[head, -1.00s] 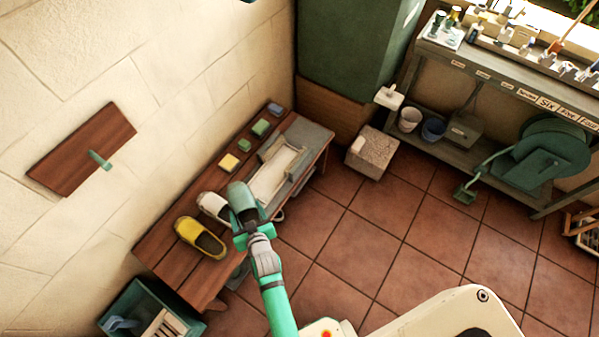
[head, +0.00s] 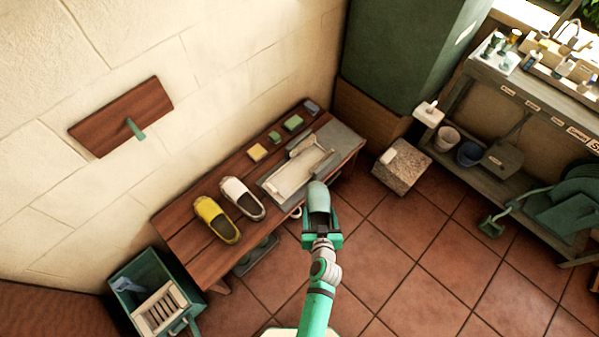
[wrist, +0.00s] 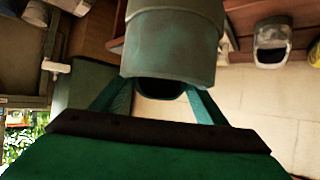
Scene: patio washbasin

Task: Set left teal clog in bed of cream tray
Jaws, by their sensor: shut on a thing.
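My gripper (head: 322,238) is shut on a teal clog (head: 318,205) and holds it off the front edge of the bench, just right of and in front of the cream tray. In the wrist view the clog (wrist: 174,45) fills the top centre between the teal fingers (wrist: 160,100). The cream tray (head: 288,178) lies on the right half of the bench, with a raised piece at its back. Its bed looks empty. Whether the clog is a left or a right one cannot be told.
A white clog (head: 242,198) and a yellow clog (head: 216,220) stand on the wooden bench (head: 184,232) left of the tray. Several small blocks (head: 275,137) line its back edge. A stone block (head: 402,168) stands on the floor to the right. Open tiles (head: 400,250) lie in front.

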